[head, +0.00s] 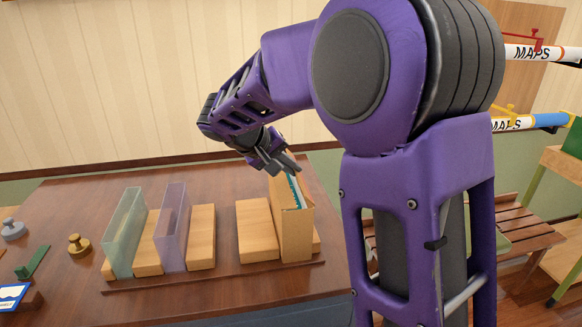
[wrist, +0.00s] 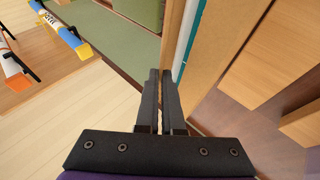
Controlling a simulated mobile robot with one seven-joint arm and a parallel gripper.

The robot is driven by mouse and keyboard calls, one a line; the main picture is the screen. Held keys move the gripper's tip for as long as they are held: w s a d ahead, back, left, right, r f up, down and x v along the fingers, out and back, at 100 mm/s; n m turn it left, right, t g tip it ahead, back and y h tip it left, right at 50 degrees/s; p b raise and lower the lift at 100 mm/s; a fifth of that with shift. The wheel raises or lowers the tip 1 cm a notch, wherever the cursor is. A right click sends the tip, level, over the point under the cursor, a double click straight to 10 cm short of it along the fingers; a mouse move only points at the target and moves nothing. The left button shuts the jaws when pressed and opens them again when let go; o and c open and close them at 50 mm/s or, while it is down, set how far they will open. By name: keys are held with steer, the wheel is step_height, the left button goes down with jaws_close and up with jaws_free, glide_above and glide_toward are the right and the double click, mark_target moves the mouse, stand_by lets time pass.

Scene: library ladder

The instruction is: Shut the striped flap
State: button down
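I cannot make out a striped flap in either view. My gripper (head: 284,166) is over the back of the table, at the top of an upright wooden holder (head: 297,232). In the wrist view my gripper (wrist: 161,72) shows two dark fingers close together with only a thin gap, and nothing visible between them. The wooden holder (wrist: 224,45) is just right of the fingertips there; I cannot tell whether they touch. A blue and white item (head: 295,190) stands inside the holder, and its thin edge (wrist: 187,42) shows in the wrist view.
A green clear holder (head: 124,232) and a purple clear holder (head: 172,228) stand left among wooden blocks (head: 202,236) on the brown table (head: 75,205). Brass (head: 79,245) and grey (head: 12,229) knobbed weights stand farther left. Map tubes (head: 530,53) and a slatted bench (head: 520,235) are right.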

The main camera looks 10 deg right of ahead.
steer(key=shift+a+f+b, duration=0.15)
steer(key=shift+f+b, duration=0.25)
steer(key=shift+b, duration=0.35)
steer(key=shift+a+f+h+b, duration=0.2)
steer(key=shift+h+b, duration=0.7)
steer(key=shift+b, duration=0.15)
steer(key=shift+a+n+h+b, duration=0.1)
steer(key=shift+n+h+b, duration=0.2)
steer(key=shift+h+b, duration=0.1)
steer(key=shift+r, duration=0.15)
steer(key=c, duration=1.3)
jaws_free()
